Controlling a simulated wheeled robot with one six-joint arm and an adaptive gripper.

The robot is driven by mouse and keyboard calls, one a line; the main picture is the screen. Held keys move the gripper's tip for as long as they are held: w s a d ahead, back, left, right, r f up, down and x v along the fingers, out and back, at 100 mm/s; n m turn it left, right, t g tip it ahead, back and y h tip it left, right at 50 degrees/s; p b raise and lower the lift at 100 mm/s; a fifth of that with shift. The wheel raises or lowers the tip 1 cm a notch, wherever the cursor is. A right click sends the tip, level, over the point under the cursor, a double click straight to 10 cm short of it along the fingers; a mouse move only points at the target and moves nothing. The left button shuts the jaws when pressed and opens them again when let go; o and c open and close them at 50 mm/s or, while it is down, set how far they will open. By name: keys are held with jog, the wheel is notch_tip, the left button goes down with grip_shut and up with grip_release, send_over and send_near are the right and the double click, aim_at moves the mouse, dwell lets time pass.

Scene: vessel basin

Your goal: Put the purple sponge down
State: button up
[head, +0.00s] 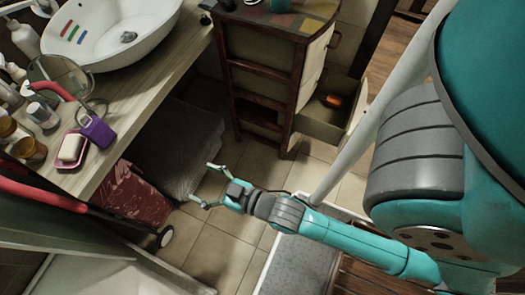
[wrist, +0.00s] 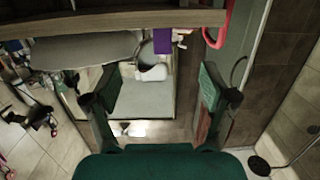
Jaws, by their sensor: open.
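The purple sponge (head: 97,130) is a small upright-looking block at the front edge of the wooden counter (head: 125,107), beside a pink soap dish (head: 63,163) with a pale soap bar. In the wrist view a purple patch, apparently the same sponge (wrist: 162,41), shows at the counter's edge. My gripper (head: 202,184) is out over the floor, to the right of and apart from the sponge. Its fingers are spread with nothing between them, which the wrist view (wrist: 160,88) also shows. Whether the sponge rests fully on the counter is hard to tell.
A white basin (head: 110,40), a round mirror (head: 58,80) and several bottles and jars crowd the counter. A wooden cabinet with an open drawer (head: 325,118) stands right.

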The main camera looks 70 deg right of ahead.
jog(key=s+r+g, duration=0.1)
jog(key=s+r, duration=0.2)
jog(key=s, duration=1.7)
jog(key=shift+d+g, duration=0.3)
jog(key=shift+d, duration=0.1)
jog(key=shift+s+r, duration=0.15)
jog(key=shift+s, duration=0.15)
jog(key=c, duration=0.3)
